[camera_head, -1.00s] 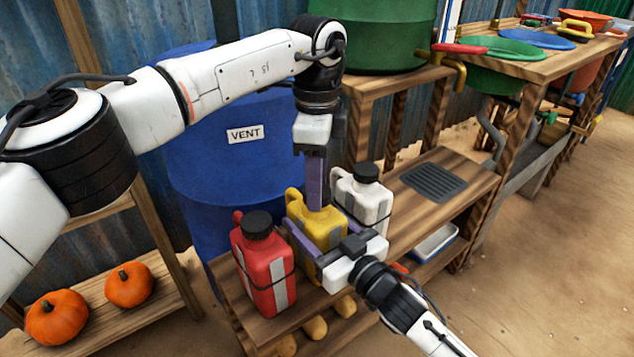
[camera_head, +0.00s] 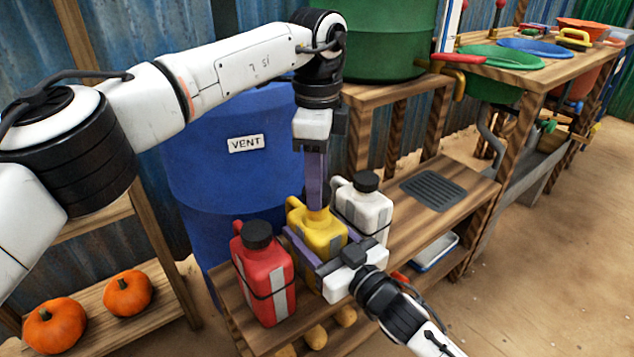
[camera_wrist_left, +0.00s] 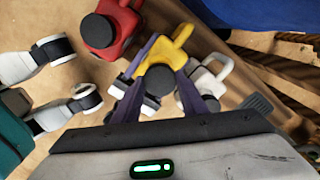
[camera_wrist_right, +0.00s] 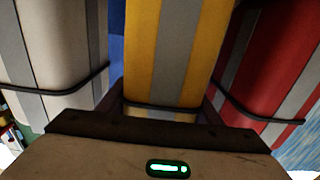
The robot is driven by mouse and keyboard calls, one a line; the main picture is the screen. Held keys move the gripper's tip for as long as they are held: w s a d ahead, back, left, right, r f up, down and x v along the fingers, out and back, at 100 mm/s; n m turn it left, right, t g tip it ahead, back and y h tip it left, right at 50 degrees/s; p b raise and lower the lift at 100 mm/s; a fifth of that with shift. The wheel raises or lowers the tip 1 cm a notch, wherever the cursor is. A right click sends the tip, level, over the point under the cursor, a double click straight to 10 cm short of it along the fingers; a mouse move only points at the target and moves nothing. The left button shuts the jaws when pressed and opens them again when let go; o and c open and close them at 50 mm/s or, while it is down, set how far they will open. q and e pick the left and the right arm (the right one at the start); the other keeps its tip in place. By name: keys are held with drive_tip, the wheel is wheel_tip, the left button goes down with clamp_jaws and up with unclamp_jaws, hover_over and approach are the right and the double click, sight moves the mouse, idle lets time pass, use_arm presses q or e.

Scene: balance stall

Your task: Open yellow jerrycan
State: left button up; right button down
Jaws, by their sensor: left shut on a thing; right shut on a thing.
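The yellow jerrycan (camera_head: 325,240) stands upright on the wooden bench between a red and a white jerrycan. My left gripper (camera_head: 316,207) points straight down over its neck. In the left wrist view, its fingers are shut on the round black cap (camera_wrist_left: 160,80). In the head view a finger hides the cap, so I cannot tell whether it still touches the neck. My right gripper (camera_head: 322,258) comes in from the front and is shut on the body of the yellow jerrycan, which fills the middle of the right wrist view (camera_wrist_right: 172,55).
The red jerrycan (camera_head: 266,275) and the white jerrycan (camera_head: 362,207) stand close on either side. A blue drum (camera_head: 230,190) is behind. A dark drain grid (camera_head: 433,190) lies on the clear bench to the right. Pumpkins (camera_head: 127,292) sit on a low shelf at left.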

use_arm(q)
drive_tip(key=shift+r, duration=2.05)
use_arm(e)
drive_tip(key=c, duration=0.5)
unclamp_jaws()
